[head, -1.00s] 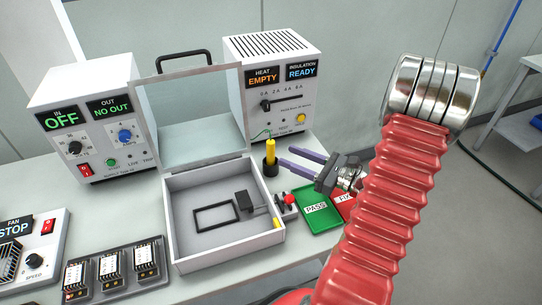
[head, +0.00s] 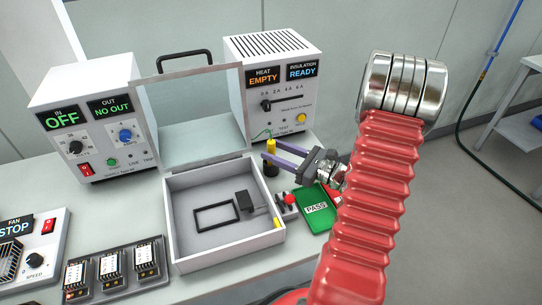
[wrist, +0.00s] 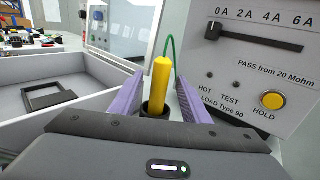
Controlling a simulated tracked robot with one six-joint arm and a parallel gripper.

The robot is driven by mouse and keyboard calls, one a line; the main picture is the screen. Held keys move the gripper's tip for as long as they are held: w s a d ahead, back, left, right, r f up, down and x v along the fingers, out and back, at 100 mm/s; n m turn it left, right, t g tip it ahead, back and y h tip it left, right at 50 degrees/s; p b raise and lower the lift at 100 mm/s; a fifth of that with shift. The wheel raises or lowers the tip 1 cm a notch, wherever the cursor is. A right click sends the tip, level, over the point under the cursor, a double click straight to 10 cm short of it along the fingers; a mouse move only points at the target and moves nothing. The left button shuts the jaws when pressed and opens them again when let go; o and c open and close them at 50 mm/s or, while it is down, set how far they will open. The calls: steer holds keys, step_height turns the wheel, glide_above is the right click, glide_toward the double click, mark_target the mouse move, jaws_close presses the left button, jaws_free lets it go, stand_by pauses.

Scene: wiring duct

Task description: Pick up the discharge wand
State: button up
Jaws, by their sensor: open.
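The discharge wand (head: 271,147) is a yellow rod standing upright in a dark round holder (head: 271,169), with a green lead from its top. It also shows in the wrist view (wrist: 160,82), between the two purple fingers. My gripper (head: 276,154) is open, with one finger on each side of the wand. The lower part of the wand is hidden in the holder.
The load box (head: 272,85) with its slider and yellow HOLD button stands close behind the wand. An open lidded case (head: 180,225) lies to the left. A green PASS tray (head: 317,208) and a red button (head: 290,199) are in front, below my gripper.

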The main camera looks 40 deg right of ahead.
steer(key=shift+x, duration=1)
steer(key=shift+c, duration=0.6)
jaws_close()
